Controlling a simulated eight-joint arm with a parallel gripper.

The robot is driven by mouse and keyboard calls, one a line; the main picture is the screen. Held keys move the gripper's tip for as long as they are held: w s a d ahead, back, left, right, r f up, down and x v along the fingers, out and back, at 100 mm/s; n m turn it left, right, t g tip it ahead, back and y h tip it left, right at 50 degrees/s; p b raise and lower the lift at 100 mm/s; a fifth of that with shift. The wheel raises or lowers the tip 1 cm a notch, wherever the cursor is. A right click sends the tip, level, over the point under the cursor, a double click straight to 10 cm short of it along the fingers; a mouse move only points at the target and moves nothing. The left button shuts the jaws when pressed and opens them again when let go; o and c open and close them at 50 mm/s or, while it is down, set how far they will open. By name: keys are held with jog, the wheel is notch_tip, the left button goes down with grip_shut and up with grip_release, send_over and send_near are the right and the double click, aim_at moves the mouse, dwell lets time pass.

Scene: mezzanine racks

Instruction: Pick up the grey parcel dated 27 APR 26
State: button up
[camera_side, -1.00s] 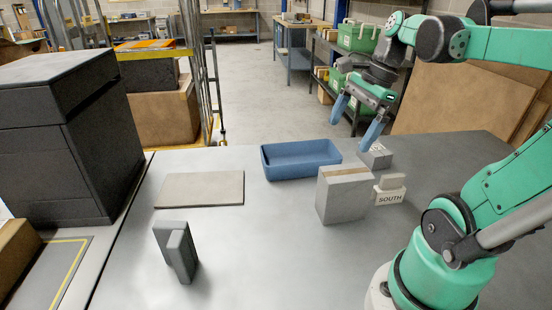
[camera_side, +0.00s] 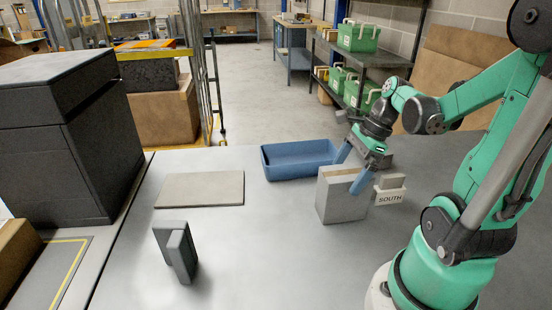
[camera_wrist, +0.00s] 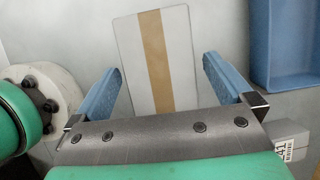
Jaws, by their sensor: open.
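A grey box-shaped parcel (camera_side: 340,200) with brown tape along its top stands upright on the grey table. In the wrist view its taped top (camera_wrist: 178,60) lies between the two blue fingers. No date is readable on it. My gripper (camera_side: 348,176) is open and empty at the parcel's top, one finger toward its far side and one over its right side. In the wrist view my gripper (camera_wrist: 162,66) has a finger on each side; I cannot tell whether they touch. A second grey box (camera_wrist: 293,143), with a partly visible label, lies behind, mostly hidden in the side view.
A blue tray (camera_side: 300,172) stands behind the parcel, a block marked SOUTH (camera_side: 390,198) close at its right. A flat tan-grey board (camera_side: 200,190) and dark grey upright blocks (camera_side: 175,250) are at left. The front middle of the table is clear.

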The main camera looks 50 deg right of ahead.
jog(key=shift+x, duration=1.5)
jog(key=shift+f, duration=0.2)
jog(key=c, duration=1.4)
jog(key=shift+r, duration=0.15)
